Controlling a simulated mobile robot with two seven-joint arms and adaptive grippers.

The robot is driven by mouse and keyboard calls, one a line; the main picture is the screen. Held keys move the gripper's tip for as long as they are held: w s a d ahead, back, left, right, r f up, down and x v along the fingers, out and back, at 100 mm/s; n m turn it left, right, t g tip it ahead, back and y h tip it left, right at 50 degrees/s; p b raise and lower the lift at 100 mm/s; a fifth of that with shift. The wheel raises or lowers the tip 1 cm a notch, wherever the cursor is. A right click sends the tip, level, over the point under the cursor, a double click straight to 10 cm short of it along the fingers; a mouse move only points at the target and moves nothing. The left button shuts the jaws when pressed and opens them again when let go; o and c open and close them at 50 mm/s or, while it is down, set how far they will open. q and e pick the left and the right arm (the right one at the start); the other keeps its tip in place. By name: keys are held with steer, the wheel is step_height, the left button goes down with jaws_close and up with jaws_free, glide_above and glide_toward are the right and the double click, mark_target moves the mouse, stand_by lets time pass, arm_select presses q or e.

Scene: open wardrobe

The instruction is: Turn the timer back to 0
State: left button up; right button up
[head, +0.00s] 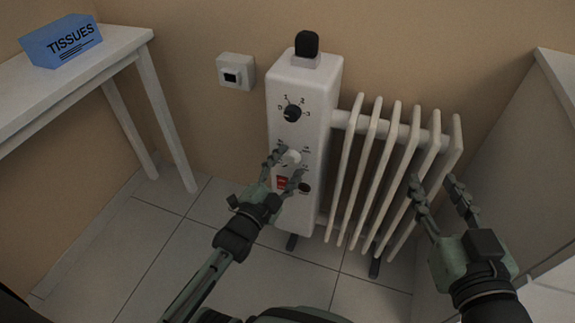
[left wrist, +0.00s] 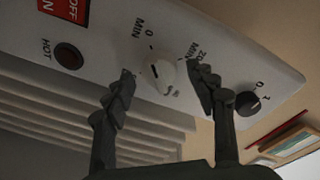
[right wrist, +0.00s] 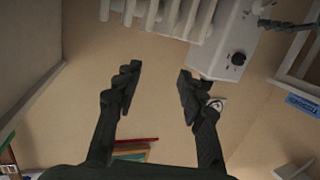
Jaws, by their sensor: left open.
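The timer is a round white knob (head: 292,157) in the middle of the heater's white control panel (head: 312,100). The left wrist view shows the knob (left wrist: 161,76) near the printed "0", "MIN" and "20" marks, with a small dark mark on its face. I cannot tell exactly where it points. My left gripper (head: 288,165) is open, with its fingertips to either side of the knob; I cannot tell whether they touch it. My right gripper (head: 434,182) is open and empty in front of the radiator's right end, away from the panel.
A black dial (head: 292,113) marked 0 to 3 is above the timer. A red switch (head: 282,182) and a HOT lamp (head: 304,188) are below it. Radiator fins (head: 380,175) stand at right. A white table (head: 110,55) with a tissue box (head: 62,41) stands at left.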

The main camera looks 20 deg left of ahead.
arm_select(q)
steer(key=c, duration=1.2)
steer(key=shift+o, duration=0.2)
steer(key=n+p, duration=0.1)
steer(key=n, duration=0.3)
steer(key=shift+n+t+p, duration=0.3)
arm_select(e)
steer(key=s+d+f+g+h, duration=0.2)
steer(key=d+f+g, duration=0.2)
steer(key=f, duration=0.3)
steer(key=shift+d+h, duration=0.4)
arm_select(q)
steer(key=o, duration=1.2)
steer(key=shift+c, duration=0.2)
step_height(320, 180, up, 10)
steer(key=shift+r, duration=0.1)
steer(key=shift+a, duration=0.1)
